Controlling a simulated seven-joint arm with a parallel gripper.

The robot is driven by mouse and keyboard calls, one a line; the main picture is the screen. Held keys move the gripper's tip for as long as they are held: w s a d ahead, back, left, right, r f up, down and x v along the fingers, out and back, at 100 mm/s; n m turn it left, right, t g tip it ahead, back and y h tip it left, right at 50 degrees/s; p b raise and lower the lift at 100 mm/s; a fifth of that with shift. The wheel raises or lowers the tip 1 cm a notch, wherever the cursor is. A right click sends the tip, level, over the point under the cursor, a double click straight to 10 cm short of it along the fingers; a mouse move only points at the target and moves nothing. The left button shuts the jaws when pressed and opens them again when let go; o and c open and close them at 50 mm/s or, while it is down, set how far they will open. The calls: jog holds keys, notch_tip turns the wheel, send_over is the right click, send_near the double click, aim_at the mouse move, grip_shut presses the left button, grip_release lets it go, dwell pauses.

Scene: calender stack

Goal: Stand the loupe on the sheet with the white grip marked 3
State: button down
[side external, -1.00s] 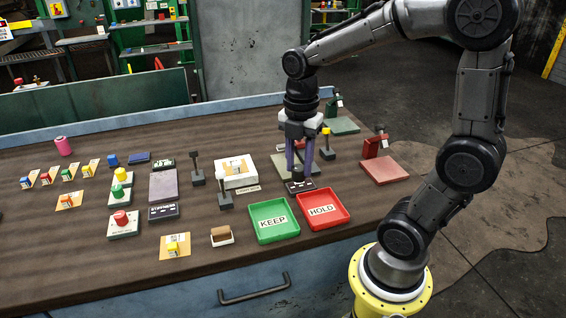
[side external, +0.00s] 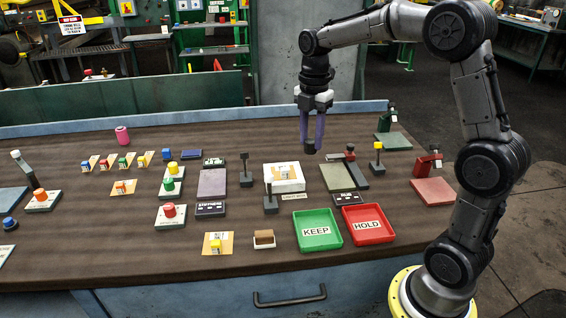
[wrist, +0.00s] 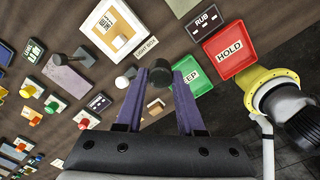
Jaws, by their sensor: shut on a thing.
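My gripper (side external: 312,148) is raised above the table near the light box. In the wrist view its purple fingers (wrist: 159,80) are shut on a small dark cylinder, which looks like the loupe (wrist: 158,77). Its dark end also shows at the fingertips in the side view (side external: 310,151). An orange-edged sheet (wrist: 106,22) with a pale grip (wrist: 120,41) lies on the white light box (wrist: 130,14); these also show left of and below the gripper in the side view (side external: 285,173). The mark on the grip is too small to read.
A green KEEP tray (side external: 319,244) and a red HOLD tray (side external: 390,236) stand at the front right. The RUB box (side external: 362,198) is behind them. Dark posts (side external: 270,205) stand beside the light box.

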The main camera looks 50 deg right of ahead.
jog(key=w+d+f, duration=0.1)
jog(key=w+f, duration=0.1)
jog(key=w, duration=0.1)
jog(key=w+d+f, duration=0.1)
jog(key=w+f, duration=0.2)
jog(key=w+d+f, duration=0.1)
jog(key=w+f, duration=0.1)
jog(key=w, duration=0.1)
jog(key=shift+w+f, duration=0.15)
jog(key=shift+w, duration=0.25)
jog(key=shift+w+d+f, duration=0.15)
jog(key=shift+w+f, duration=0.35)
jog(key=shift+f, duration=0.1)
jog(key=shift+w+f, duration=0.15)
jog(key=shift+f, duration=1.6)
jog(key=shift+f, duration=0.15)
jog(key=c, duration=0.5)
grip_release()
